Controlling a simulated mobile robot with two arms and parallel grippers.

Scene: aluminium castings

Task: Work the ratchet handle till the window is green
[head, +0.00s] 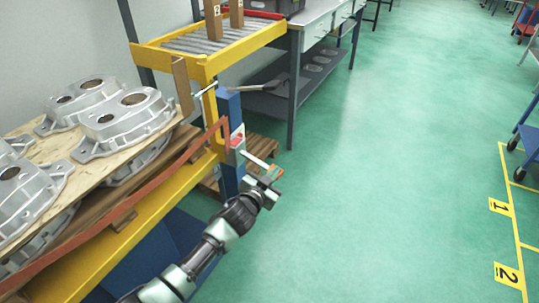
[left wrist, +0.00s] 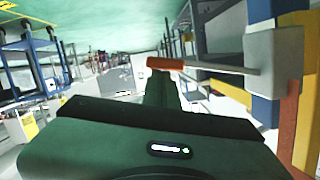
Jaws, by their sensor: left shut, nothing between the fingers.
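The ratchet (head: 236,143) is a grey housing on a blue post at the end of the yellow rack. Its small window (head: 237,141) looks red. The ratchet handle (head: 258,160) is a pale bar slanting down to the right, with an orange grip at its end. In the left wrist view the handle (left wrist: 222,68) runs left from the grey housing (left wrist: 272,60), its orange grip (left wrist: 165,63) just past my fingertips. My left gripper (head: 265,184) is shut and empty, close by the grip; I cannot tell if they touch. My right gripper is out of view.
An orange strap (head: 150,185) runs from the ratchet along aluminium castings (head: 122,122) on a wooden board. A yellow roller stand (head: 205,65) and a grey workbench (head: 318,20) stand behind. A pallet (head: 262,148) lies behind the post.

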